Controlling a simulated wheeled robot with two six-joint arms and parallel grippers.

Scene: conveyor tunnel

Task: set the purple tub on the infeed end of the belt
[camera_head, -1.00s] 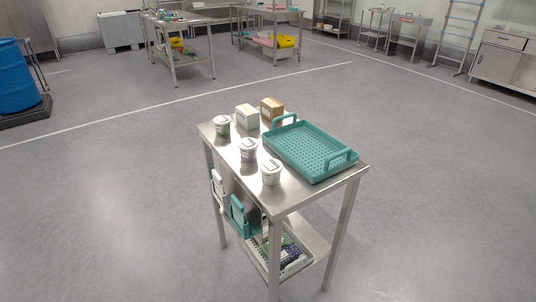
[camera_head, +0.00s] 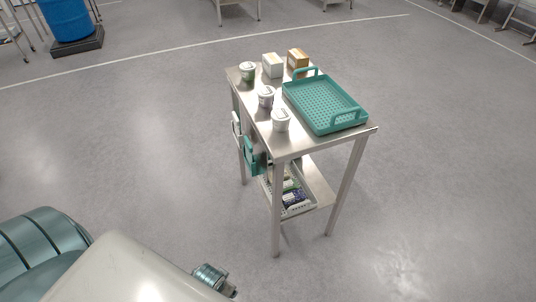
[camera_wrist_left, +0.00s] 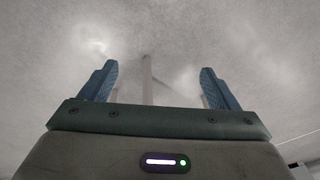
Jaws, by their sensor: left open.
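Three small white-lidded tubs stand upright along the left side of a steel table. The middle one looks faintly purple, so I take it as the purple tub (camera_head: 266,97). A tub with green (camera_head: 247,72) stands behind it, and a pale grey-white tub (camera_head: 281,121) stands nearer. My left arm enters at the lower left of the head view, well apart from the table. In the left wrist view my left gripper (camera_wrist_left: 158,78) is open, its blue fingers wide apart with nothing between them. My right gripper is not in view. No belt is in view.
The steel table (camera_head: 296,147) also holds a teal perforated tray (camera_head: 325,104), a white box (camera_head: 272,66) and a brown box (camera_head: 298,60). A grey basket (camera_head: 298,209) is on its lower shelf. A blue drum (camera_head: 68,18) stands far left. Floor around the table is clear.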

